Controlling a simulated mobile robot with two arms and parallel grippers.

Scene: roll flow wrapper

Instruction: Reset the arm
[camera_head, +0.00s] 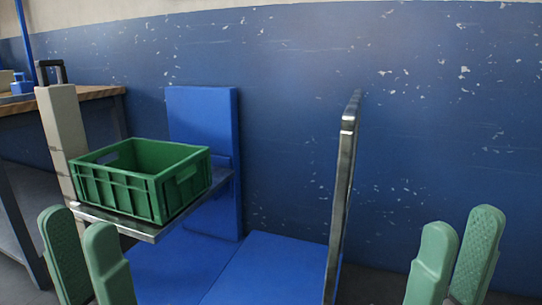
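My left gripper (79,238) is at the lower left, with two green padded fingers pointing up and a visible gap between them. Nothing shows between its fingers. It is in front of a metal shelf that carries a green crate. My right gripper (458,245) is at the lower right, also with two green fingers pointing up. Its fingertips stand apart and it appears empty. It is right of an upright metal panel. My arms behind the fingers are out of view.
The green crate (115,190) looks empty on its metal shelf (150,234). A blue stand (203,130) rises behind it. The upright metal panel (342,190) stands in the middle. A wooden-topped table (100,93) is at left. A blue wall (440,130) closes the back.

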